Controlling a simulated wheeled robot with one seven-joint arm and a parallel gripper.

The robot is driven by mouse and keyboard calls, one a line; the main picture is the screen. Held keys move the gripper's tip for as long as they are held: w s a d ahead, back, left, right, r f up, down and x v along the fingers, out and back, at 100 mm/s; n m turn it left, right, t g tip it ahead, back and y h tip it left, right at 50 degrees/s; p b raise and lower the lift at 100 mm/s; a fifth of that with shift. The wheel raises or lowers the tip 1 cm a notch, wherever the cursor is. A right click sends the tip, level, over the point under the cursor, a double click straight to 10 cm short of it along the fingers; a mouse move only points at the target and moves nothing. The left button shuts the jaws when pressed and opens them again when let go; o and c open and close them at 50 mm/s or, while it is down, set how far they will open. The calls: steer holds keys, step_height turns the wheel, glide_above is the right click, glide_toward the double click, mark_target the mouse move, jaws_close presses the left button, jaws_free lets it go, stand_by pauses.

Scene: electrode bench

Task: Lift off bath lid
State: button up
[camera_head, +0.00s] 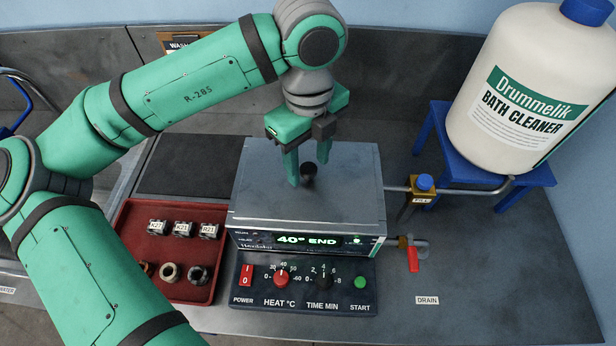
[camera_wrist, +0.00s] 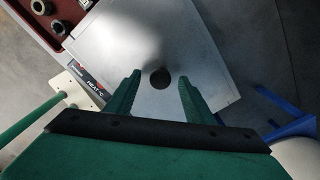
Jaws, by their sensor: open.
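The bath lid (camera_head: 260,205) is a flat grey metal cover lying on top of the bath (camera_head: 376,222). Its round black knob (camera_head: 309,171) stands up near the middle. The bath's display reads "40° END". My gripper (camera_head: 306,180) is over the lid, pointing down, with its green fingers apart at the knob. In the wrist view my gripper (camera_wrist: 155,85) is open, and the dark knob (camera_wrist: 160,78) lies between the fingertips with space on both sides. The lid (camera_wrist: 205,50) fills the middle of that view.
A red tray (camera_head: 133,225) with several small labelled blocks and rings is left of the bath. The control panel (camera_head: 300,290) is in front. A fill valve (camera_head: 423,190) and a red-handled drain valve (camera_head: 412,255) are at right. A large cleaner bottle (camera_head: 500,140) stands on a blue stand (camera_head: 435,135).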

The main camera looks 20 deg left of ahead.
steer(key=shift+f, duration=0.15)
jaws_close()
